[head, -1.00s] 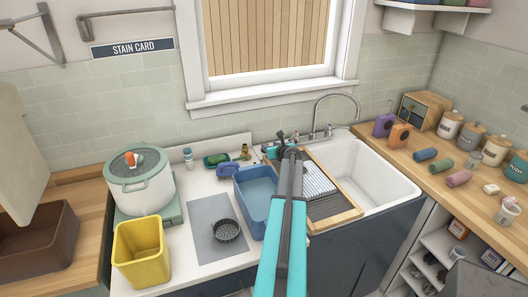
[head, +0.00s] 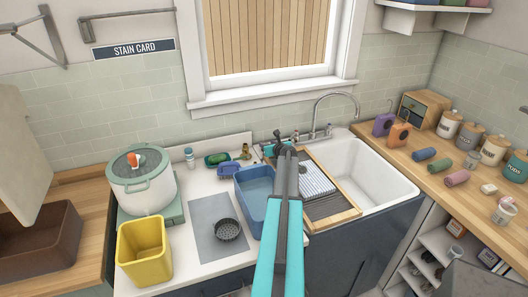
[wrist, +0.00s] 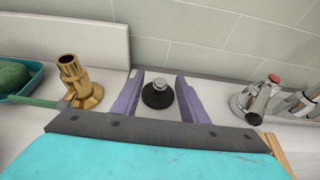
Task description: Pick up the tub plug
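The tub plug (wrist: 158,94) is a round black stopper with a silver knob on top. It stands upright on the white ledge at the wall in the wrist view. My gripper (wrist: 158,80) is open, with one purple finger on each side of the plug. Gaps show between the plug and both fingers, and whether the fingers are level with it I cannot tell. In the head view my gripper (head: 280,143) is at the back of the counter, left of the faucet, and my arm hides the plug there.
The faucet (head: 330,128) is to the right.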

